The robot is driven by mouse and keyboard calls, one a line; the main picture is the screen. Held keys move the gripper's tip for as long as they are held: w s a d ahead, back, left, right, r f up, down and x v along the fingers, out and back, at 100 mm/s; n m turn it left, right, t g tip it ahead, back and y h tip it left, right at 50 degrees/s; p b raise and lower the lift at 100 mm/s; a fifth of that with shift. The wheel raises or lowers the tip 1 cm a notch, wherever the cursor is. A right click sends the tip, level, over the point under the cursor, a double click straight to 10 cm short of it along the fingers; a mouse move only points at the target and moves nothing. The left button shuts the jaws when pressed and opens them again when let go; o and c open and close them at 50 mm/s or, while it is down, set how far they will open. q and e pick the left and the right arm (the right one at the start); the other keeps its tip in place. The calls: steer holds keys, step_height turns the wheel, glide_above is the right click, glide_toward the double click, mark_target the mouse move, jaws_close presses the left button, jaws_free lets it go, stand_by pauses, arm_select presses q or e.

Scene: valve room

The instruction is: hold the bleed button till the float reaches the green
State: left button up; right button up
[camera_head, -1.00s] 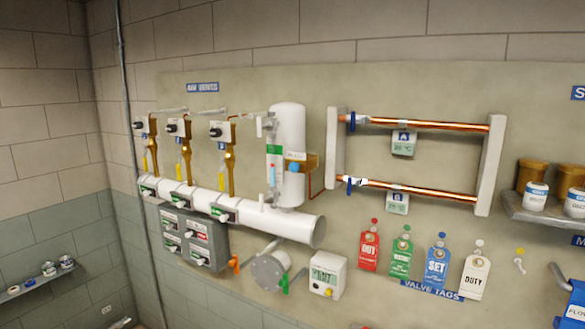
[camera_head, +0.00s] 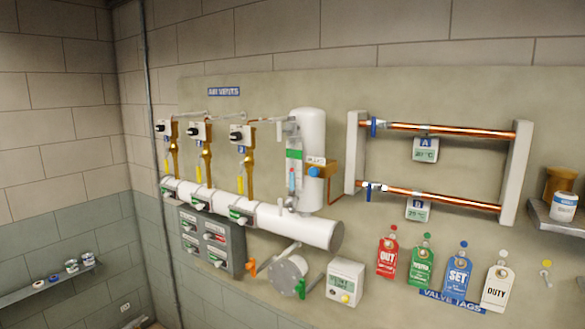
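A white upright vessel (camera_head: 313,140) stands on a thick white horizontal pipe (camera_head: 285,224). On its left side is a sight tube with a green band (camera_head: 294,154) in its upper part. A small blue and reddish float (camera_head: 292,178) shows in the tube below the green band. A round blue button (camera_head: 314,171), which looks like the bleed button, sits on a copper-coloured fitting (camera_head: 323,182) at the vessel's right, under a small white label too small to read. Neither of my grippers is in view, and nothing touches the button.
Several vent units hang at the left under an AIR VENTS sign (camera_head: 224,92). A grey panel (camera_head: 212,240), an orange handle (camera_head: 252,267), a green handle (camera_head: 301,287) and a white box (camera_head: 345,282) are below. A copper pipe frame (camera_head: 515,170) and hanging tags (camera_head: 459,266) are at right.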

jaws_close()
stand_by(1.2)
